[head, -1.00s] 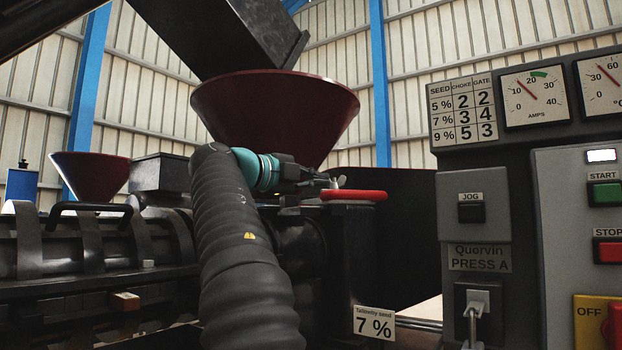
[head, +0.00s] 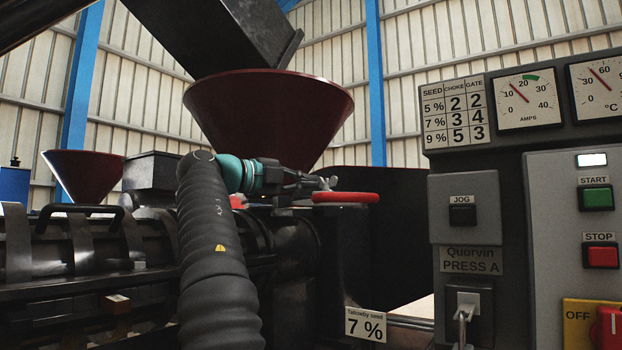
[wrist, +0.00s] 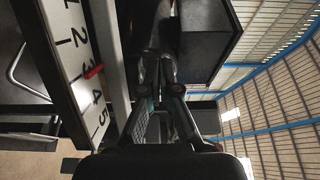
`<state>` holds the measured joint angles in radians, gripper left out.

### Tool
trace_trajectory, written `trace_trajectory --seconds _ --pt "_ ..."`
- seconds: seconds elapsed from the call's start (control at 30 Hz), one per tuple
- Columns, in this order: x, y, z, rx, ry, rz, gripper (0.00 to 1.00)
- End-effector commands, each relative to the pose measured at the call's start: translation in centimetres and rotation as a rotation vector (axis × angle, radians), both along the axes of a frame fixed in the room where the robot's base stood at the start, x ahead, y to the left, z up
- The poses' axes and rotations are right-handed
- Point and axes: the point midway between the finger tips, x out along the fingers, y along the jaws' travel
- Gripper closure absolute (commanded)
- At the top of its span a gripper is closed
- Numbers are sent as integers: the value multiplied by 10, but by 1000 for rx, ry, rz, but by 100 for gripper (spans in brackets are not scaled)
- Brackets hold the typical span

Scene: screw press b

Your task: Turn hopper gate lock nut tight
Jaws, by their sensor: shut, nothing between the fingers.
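A small pale wing-shaped nut (head: 329,183) shows in the head view just left of and above a red handwheel (head: 346,197), under the maroon hopper (head: 268,115). I take it for the gate lock nut. My gripper (head: 318,183) points right at it, with its tips at or just beside it; contact cannot be told. In the wrist view my gripper (wrist: 160,88) is closed with nothing held, and the nut cannot be made out clearly. A white scale (wrist: 78,70) there carries numbers 2 to 5, with a red pointer (wrist: 94,72) near 3.
A control panel (head: 575,220) with gauges and buttons stands at the right. A seed label (head: 366,324) reads 7 %, and a chart (head: 454,112) lists choke and gate values. A dark chute (head: 215,40) hangs over the hopper. A second maroon hopper (head: 82,174) stands at left.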

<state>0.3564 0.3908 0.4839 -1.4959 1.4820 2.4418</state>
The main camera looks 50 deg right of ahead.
Motion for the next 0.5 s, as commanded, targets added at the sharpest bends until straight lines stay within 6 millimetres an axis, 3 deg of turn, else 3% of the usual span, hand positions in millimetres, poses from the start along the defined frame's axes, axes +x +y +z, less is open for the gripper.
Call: trace_trajectory --seconds 0.5 --pt "10 -19 1 -1 0 -2 100"
